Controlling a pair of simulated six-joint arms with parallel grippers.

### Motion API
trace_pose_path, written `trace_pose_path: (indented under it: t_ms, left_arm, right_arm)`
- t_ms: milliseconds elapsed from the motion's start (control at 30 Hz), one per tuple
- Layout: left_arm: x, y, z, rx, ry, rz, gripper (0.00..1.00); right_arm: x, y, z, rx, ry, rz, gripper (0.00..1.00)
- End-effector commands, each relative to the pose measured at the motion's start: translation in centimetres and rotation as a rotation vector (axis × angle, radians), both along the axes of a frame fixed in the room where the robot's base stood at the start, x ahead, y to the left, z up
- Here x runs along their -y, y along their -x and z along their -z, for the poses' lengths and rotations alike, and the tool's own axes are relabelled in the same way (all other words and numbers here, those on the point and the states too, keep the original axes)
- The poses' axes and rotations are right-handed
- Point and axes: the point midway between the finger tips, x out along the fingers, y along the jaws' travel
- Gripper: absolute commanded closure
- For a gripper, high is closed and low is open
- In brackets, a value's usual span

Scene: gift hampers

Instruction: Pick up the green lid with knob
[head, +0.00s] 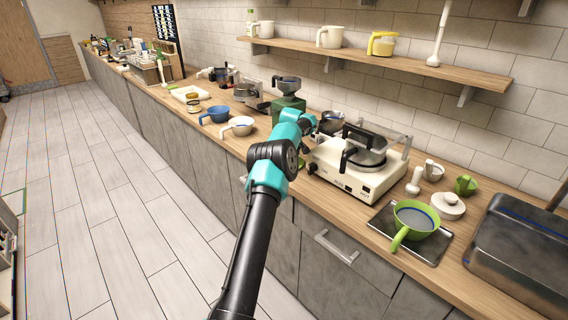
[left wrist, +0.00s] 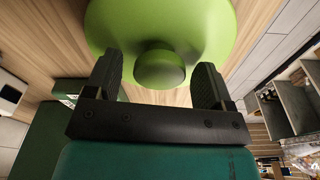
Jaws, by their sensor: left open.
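The green lid (left wrist: 115,28) fills the top of the left wrist view, lying on the wooden counter. Its round green knob (left wrist: 159,68) faces the camera. My left gripper (left wrist: 156,76) is open, with one dark finger on each side of the knob. A gap shows on both sides, and neither finger appears to touch it. In the head view my teal and black arm hides the gripper and most or all of the lid. My right gripper is in neither view.
A cream appliance (head: 355,180) stands right of the arm. A dark green grinder-like machine (head: 288,103) stands behind it. White (head: 238,128) and blue (head: 215,115) pans lie to the left. A green pan (head: 416,217) sits on a dark plate further right.

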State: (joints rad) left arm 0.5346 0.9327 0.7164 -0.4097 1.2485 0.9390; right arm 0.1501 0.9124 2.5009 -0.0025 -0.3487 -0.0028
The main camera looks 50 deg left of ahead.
Motion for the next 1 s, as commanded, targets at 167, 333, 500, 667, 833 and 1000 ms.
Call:
trace_pose_path:
  t_ms: [167,333,500,667,833,1000]
  left_arm:
    - [0.14,-0.25,0.57,0.001,0.000,0.003,0.24]
    - [0.13,-0.23,0.53,0.001,0.000,0.003,0.24]
    - [0.12,-0.22,0.51,0.001,-0.001,0.003,0.24]
    - [0.11,-0.21,0.51,0.001,-0.001,0.002,0.35]
    - [0.11,-0.21,0.50,0.001,-0.001,0.002,0.51]
    - [0.11,-0.21,0.51,0.001,-0.001,0.002,0.67]
  right_arm:
    - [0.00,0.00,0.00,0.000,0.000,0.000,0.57]
    - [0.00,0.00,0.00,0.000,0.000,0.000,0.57]
    - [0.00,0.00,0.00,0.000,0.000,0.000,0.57]
    - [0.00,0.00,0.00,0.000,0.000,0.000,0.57]
    - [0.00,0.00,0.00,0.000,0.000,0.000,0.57]
    - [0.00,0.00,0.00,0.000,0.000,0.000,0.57]
